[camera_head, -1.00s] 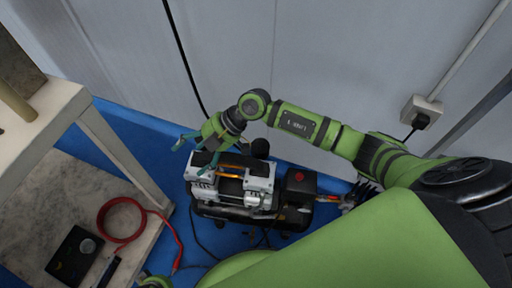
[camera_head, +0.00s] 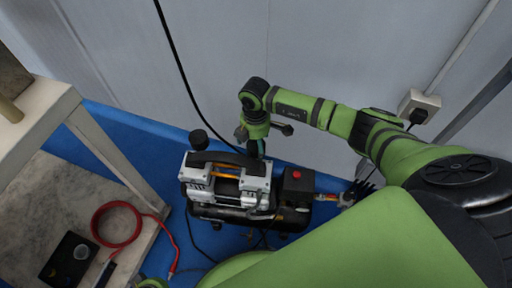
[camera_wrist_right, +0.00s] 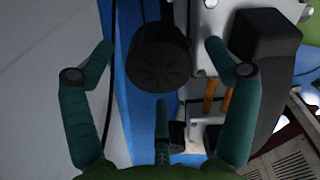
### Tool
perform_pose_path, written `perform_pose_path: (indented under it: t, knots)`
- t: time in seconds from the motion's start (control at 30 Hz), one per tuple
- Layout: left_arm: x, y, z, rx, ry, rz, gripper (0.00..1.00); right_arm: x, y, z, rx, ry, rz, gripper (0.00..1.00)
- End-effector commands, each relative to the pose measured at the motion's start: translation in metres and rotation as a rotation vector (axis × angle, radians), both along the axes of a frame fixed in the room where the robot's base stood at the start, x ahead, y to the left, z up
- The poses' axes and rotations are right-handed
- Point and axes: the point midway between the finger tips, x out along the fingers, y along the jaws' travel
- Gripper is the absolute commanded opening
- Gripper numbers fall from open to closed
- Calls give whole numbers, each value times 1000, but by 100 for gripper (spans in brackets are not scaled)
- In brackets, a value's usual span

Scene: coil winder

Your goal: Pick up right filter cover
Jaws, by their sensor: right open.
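The air compressor (camera_head: 228,213) stands on the blue floor, with silver cylinder heads and a black tank. A round black left filter cover (camera_head: 198,139) sits at its back left. My right gripper (camera_head: 256,150) points down at the compressor's back right and hides that corner in the head view. In the right wrist view, the open right gripper (camera_wrist_right: 158,48) has a teal finger on each side of a round, ribbed black filter cover (camera_wrist_right: 157,62), the right one by its place. Gaps show between fingers and cover. A third finger shows below it.
A black box with a red button (camera_head: 298,185) adjoins the compressor's right side. A beige table (camera_head: 50,125) stands at the left, with a red cable (camera_head: 97,222) below it. A grey wall (camera_head: 330,50) is close behind. A black cable hangs down it.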

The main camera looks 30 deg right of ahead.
Motion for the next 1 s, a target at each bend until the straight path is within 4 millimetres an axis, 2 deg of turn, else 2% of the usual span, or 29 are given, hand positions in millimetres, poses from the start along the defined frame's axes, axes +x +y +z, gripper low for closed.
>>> perform_pose_path:
  t: [0.27,0.4,0.83,1.0]
  knots:
    - [1,0,3,1,-1,0,0,0,0,-4,1,0,1,87]
    - [1,0,3,1,-1,0,0,0,0,-4,1,0,1,37]
    - [1,0,3,1,-2,0,0,-1,1,-4,2,2,2,35]
    - [1,0,4,0,-5,0,0,0,1,5,4,0,2,35]
